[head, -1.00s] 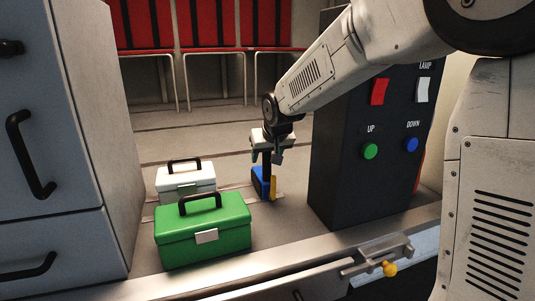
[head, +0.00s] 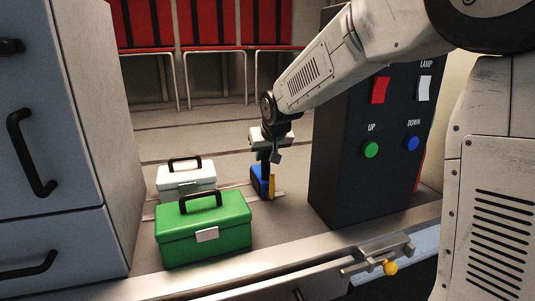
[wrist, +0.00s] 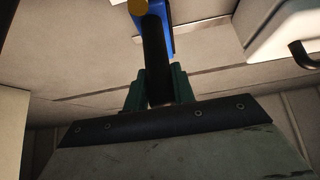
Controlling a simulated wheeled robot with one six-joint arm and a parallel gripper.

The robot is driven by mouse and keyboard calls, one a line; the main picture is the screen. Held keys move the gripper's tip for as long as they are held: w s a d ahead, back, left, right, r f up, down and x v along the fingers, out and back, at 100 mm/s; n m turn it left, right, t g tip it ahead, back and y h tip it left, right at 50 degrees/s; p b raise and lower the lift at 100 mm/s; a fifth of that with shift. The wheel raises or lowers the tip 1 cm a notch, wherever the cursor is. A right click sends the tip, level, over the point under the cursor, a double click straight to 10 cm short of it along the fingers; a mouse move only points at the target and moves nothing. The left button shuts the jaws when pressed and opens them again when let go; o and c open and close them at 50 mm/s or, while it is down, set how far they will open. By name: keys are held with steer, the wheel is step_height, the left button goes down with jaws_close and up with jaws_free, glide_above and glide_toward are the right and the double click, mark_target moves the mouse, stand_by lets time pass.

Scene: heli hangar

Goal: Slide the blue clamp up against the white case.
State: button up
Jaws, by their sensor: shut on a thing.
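The blue clamp (head: 259,184), with a yellow part and a dark upright bar, stands on the grey surface. My gripper (head: 265,156) is above it and shut on its dark bar. In the wrist view the green fingers (wrist: 159,90) sit either side of that bar, and the clamp's blue body (wrist: 166,38) shows at the top. The white case (head: 186,181), with a black handle, stands left of the clamp, with a gap between them. It also shows at the upper right of the wrist view (wrist: 275,28). Its lower front is partly hidden by the green case.
A green case (head: 203,238) stands in front of the white case, nearer the surface's front edge. A dark panel (head: 335,165) with buttons and switches rises to the right of the clamp. A grey drawer cabinet (head: 60,150) stands at the left.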

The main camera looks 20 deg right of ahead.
steer(key=shift+a, duration=2.95)
steer(key=shift+a, duration=3.1)
steer(key=shift+a, duration=2.7)
steer(key=o, duration=1.1)
steer(key=shift+o, duration=0.2)
steer(key=v, duration=0.9)
